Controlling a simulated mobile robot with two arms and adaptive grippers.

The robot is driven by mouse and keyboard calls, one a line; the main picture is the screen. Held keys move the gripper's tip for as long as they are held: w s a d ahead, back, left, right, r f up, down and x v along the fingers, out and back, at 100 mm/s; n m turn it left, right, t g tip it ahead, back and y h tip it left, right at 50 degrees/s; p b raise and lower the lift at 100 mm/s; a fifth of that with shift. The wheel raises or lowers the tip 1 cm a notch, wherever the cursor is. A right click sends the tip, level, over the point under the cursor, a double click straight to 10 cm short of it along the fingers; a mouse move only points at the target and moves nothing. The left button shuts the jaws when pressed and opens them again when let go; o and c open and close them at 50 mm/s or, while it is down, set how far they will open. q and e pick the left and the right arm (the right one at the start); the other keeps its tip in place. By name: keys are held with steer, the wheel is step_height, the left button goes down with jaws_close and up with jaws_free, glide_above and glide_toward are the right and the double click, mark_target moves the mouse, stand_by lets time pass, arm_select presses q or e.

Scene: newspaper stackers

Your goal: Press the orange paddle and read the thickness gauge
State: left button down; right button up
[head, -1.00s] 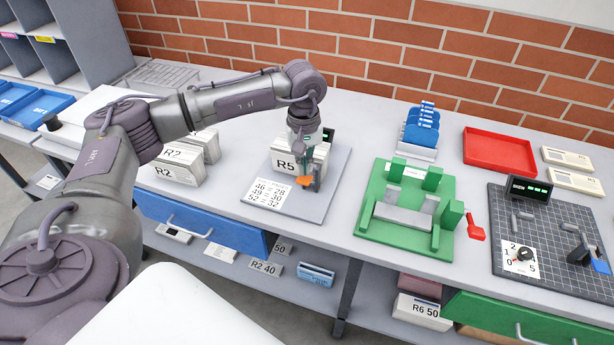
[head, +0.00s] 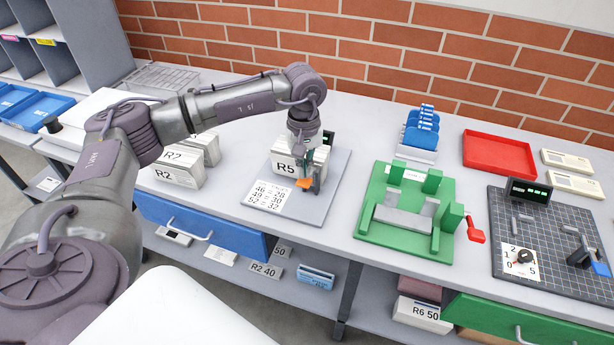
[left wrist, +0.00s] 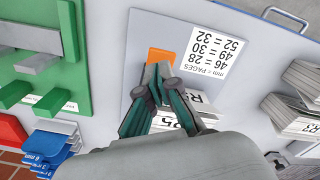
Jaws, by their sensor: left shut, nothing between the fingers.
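The orange paddle (head: 303,185) is at the front of the grey gauge plate (head: 318,202), beside the R5 stack (head: 288,172). It also shows in the left wrist view (left wrist: 159,55). My left gripper (head: 314,184) points down, its fingers shut and empty, with the tips at the paddle's edge; I cannot tell whether they press it. The gauge's dark display (head: 328,138) is mostly hidden behind my wrist, and no reading is legible. A chart (left wrist: 212,55) reads mm = PAGES, 46 = 28, 49 = 30, 52 = 32. My right gripper is not in view.
R2 stacks (head: 180,168) stand left of the plate. A green fixture (head: 385,228) with a red lever (head: 474,228) is to the right. A blue drawer (head: 200,225) is below the table.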

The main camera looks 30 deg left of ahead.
mark_target(304, 182)
arm_select(q)
steer(key=shift+f, duration=0.15)
steer(key=shift+f, duration=0.15)
steer(key=shift+f+b, duration=0.9)
steer(key=shift+b, duration=0.05)
steer(key=shift+f+b, duration=0.9)
steer(key=shift+f, duration=0.2)
steer(key=shift+s, duration=0.15)
steer(key=shift+f, duration=0.1)
steer(key=shift+r+p, duration=0.8)
steer(key=shift+r, duration=0.55)
steer(key=shift+r+p, duration=2)
steer(key=shift+r, duration=1.75)
